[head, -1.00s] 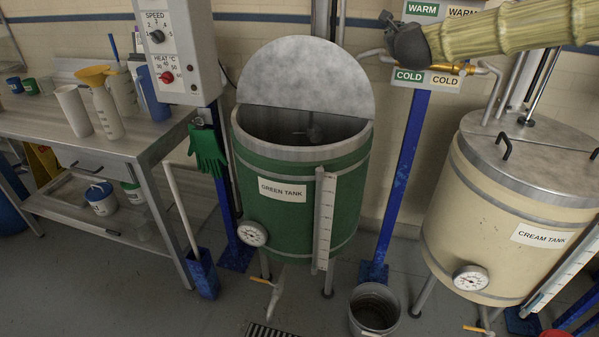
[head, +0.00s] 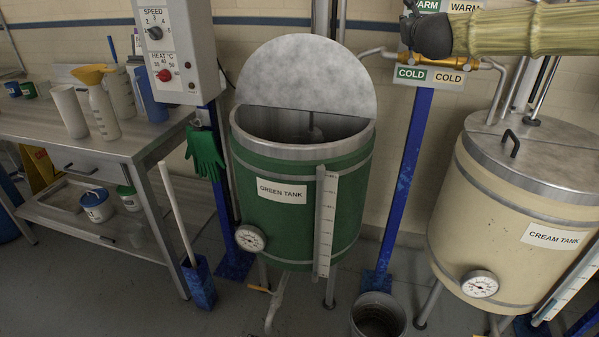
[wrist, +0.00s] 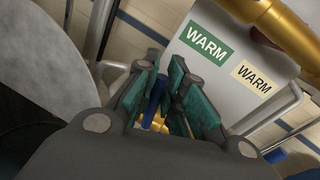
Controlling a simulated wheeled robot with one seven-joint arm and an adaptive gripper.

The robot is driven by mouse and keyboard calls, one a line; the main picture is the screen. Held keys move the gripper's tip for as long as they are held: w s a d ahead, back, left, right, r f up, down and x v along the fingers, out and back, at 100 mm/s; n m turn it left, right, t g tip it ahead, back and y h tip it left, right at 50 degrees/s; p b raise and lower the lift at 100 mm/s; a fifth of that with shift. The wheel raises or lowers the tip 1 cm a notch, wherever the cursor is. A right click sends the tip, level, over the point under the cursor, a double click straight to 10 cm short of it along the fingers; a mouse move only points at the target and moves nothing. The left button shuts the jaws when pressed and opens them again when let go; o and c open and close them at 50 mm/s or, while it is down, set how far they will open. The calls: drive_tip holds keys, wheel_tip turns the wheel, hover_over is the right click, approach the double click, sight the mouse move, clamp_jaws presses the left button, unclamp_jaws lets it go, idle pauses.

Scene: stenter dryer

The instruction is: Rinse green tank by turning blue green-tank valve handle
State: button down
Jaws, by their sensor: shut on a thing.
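The green tank (head: 345,212) stands in the middle of the head view, its half lid (head: 305,78) raised. My gripper (head: 410,32) is at the brass pipework (head: 478,64) above and right of it, by the WARM and COLD signs. In the wrist view my gripper (wrist: 163,84) is shut, and part of the blue valve handle (wrist: 157,110) shows between its teal-padded fingers. Most of the handle is hidden by the fingers. In the head view my gripper covers the handle.
The cream tank (head: 480,235) stands at the right with its lid closed. A grey bucket (head: 366,297) is on the floor between the tanks. A control box (head: 177,40) and a bench (head: 75,140) with bottles are at the left.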

drive_tip(key=shift+s+d+f+m+t+b, duration=0.15)
drive_tip(key=shift+d+m+b, duration=0.4)
drive_tip(key=shift+b, duration=0.6)
drive_tip(key=shift+s+d+f+m+t+b, duration=0.15)
drive_tip(key=shift+d+m+b, duration=0.35)
drive_tip(key=shift+b, duration=0.6)
drive_tip(key=shift+d+r+m+b, duration=0.15)
drive_tip(key=shift+r+m+b, duration=0.2)
drive_tip(key=shift+m+b, duration=0.15)
drive_tip(key=c, duration=1.5)
unclamp_jaws()
drive_tip(key=shift+s+d, duration=0.1)
drive_tip(key=shift+d, duration=0.15)
drive_tip(key=s+b, duration=0.1)
drive_tip(key=s, duration=0.2)
drive_tip(key=s+a+b, duration=0.1)
drive_tip(key=s, duration=0.3)
drive_tip(key=s+b, duration=0.1)
drive_tip(key=s, duration=0.2)
drive_tip(key=shift+s+a, duration=0.15)
drive_tip(key=shift+s, duration=0.25)
